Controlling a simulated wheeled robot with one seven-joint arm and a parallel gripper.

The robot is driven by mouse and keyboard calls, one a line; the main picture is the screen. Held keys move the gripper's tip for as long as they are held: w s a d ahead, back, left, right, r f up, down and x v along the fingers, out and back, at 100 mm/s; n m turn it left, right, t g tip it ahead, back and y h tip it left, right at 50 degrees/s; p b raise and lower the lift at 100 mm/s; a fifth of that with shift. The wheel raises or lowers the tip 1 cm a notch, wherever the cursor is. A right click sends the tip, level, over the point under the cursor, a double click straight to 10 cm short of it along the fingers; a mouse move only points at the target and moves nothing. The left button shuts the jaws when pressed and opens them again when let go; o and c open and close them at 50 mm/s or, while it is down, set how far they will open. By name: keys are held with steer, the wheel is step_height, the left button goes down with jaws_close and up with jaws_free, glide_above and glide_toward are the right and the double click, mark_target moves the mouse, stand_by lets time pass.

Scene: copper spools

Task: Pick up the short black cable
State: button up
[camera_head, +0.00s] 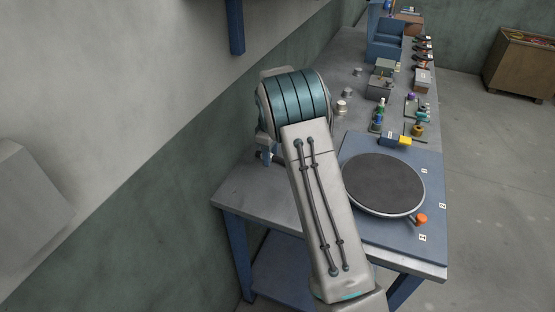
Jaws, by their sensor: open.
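I cannot pick out a short black cable for certain in the head view. Several small dark items (422,48) lie in a row along the bench's far right edge, too small to tell apart. My arm rises from the bottom of the picture over the near part of the bench, and its links hide part of the bench top. My gripper cannot be made out.
A long grey bench (262,194) runs away along the wall. A dark round turntable (384,184) with an orange knob (421,219) sits on a blue plate (425,165). Small boxes and bottles stand behind it. A wooden cabinet (522,65) stands far right; the right floor is clear.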

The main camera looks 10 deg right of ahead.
jaws_close()
steer(key=shift+r, duration=0.1)
step_height(320, 180, up, 4)
steer(key=shift+r+b, duration=0.1)
steer(key=shift+b, duration=0.3)
steer(key=w+d+r+p, duration=0.1)
steer(key=w+d+r, duration=0.5)
steer(key=w, duration=0.3)
steer(key=shift+w+d+r, duration=0.15)
steer(key=shift+d+r, duration=0.1)
steer(key=shift+d, duration=0.15)
